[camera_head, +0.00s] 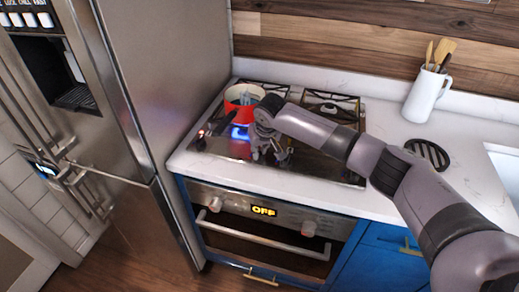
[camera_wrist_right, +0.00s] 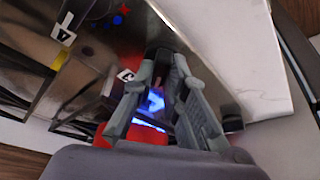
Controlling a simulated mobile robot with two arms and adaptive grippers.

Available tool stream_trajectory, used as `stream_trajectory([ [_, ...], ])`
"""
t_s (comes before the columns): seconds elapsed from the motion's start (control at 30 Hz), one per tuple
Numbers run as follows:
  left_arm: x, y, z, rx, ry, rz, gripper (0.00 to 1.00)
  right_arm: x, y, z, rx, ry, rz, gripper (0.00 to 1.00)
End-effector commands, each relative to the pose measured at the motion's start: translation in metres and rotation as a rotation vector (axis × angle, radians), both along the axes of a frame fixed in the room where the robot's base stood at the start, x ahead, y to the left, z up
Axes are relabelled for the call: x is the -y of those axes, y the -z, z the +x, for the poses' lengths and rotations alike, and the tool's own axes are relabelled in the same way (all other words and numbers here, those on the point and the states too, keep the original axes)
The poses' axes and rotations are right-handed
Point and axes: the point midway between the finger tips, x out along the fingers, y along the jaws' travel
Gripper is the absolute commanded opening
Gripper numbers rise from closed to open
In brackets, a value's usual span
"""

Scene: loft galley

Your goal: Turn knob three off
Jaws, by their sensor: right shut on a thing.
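My right gripper (camera_head: 270,155) reaches down to the front part of the cooktop (camera_head: 345,172). In the right wrist view its two fingers (camera_wrist_right: 165,65) are closed in on a small thing between them, next to a tag marked 3 (camera_wrist_right: 125,75). The thing, by its place knob three, is mostly hidden by the fingers. A blue flame glow (camera_head: 240,132) shows left of the gripper and also appears between the fingers in the wrist view (camera_wrist_right: 155,102). My left gripper is out of view.
A red pot (camera_head: 243,97) stands on the cooktop behind my gripper. A tag marked 4 (camera_wrist_right: 63,30) is nearby. The steel fridge (camera_head: 165,80) borders the stove on the left. A white pitcher with wooden utensils (camera_head: 426,95) stands on the counter at right.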

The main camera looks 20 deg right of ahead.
Motion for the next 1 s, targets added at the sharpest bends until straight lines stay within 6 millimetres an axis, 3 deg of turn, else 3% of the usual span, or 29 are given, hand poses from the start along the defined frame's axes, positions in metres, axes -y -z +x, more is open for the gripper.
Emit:
stream_trajectory([
  [0.33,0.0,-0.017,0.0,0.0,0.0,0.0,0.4,-0.002,-0.002,-0.001,-0.005,0.094,0.001,0.0],
  [0.7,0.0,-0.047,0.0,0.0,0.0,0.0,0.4,-0.004,-0.001,-0.001,-0.007,0.368,0.001,0.0],
  [1.0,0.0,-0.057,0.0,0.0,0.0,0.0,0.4,-0.004,0.001,0.0,-0.005,0.546,0.0,0.0],
])
